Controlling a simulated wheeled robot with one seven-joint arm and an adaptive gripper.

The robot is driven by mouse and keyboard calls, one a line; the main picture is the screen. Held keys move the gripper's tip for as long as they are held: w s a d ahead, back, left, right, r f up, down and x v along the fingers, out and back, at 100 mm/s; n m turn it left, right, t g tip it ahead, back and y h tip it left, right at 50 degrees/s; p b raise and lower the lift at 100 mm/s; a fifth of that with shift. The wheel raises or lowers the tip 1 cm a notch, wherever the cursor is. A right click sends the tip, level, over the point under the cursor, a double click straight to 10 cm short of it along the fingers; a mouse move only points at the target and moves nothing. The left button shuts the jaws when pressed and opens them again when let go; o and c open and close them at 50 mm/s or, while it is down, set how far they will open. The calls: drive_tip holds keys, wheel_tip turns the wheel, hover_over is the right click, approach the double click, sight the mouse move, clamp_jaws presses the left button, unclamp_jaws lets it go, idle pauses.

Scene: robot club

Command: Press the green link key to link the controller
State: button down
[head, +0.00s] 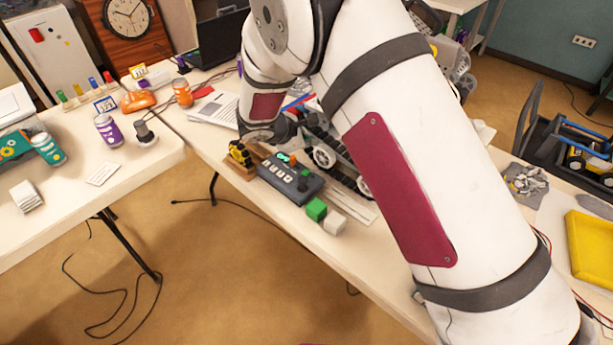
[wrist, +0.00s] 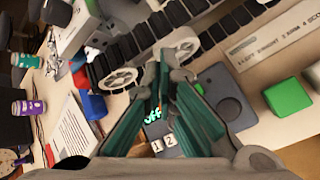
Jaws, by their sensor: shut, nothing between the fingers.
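The controller (head: 290,180) is a dark grey box on the table, with a row of pale keys, a dark round knob and orange and green-teal spots at its far end. A small green-teal spot (head: 282,157), possibly the link key, shows there. My gripper (wrist: 168,65) is shut and empty, pointing over the controller (wrist: 222,90) in the wrist view. Its fingers cover much of the panel. Teal lettering and keys marked 1 and 2 show between them. I cannot tell whether the fingertips touch it. In the head view my arm partly hides the gripper.
A green block (head: 316,209) and a white block (head: 335,223) sit close by the controller. A tracked vehicle with wheels (head: 323,155) stands right behind it. A yellow-and-black item (head: 240,155) is at its left. A yellow tray (head: 590,247) lies far right.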

drive_tip(key=shift+f, duration=0.1)
drive_tip(key=b, duration=0.3)
hover_over(308, 173)
wheel_tip(308, 173, down, 7)
drive_tip(key=shift+r, duration=0.2)
drive_tip(key=shift+s+a+f+b, duration=0.1)
drive_tip(key=shift+f+b, duration=0.3)
drive_tip(key=shift+f, duration=0.6)
drive_tip(key=shift+f, duration=0.1)
idle(0.6)
drive_tip(key=shift+f+b, duration=0.3)
drive_tip(key=shift+b, duration=0.1)
drive_tip(key=shift+f+b, duration=0.3)
drive_tip(key=shift+f, duration=0.1)
idle(0.5)
idle(0.3)
drive_tip(key=shift+r+p, duration=0.35)
drive_tip(key=shift+r, duration=0.5)
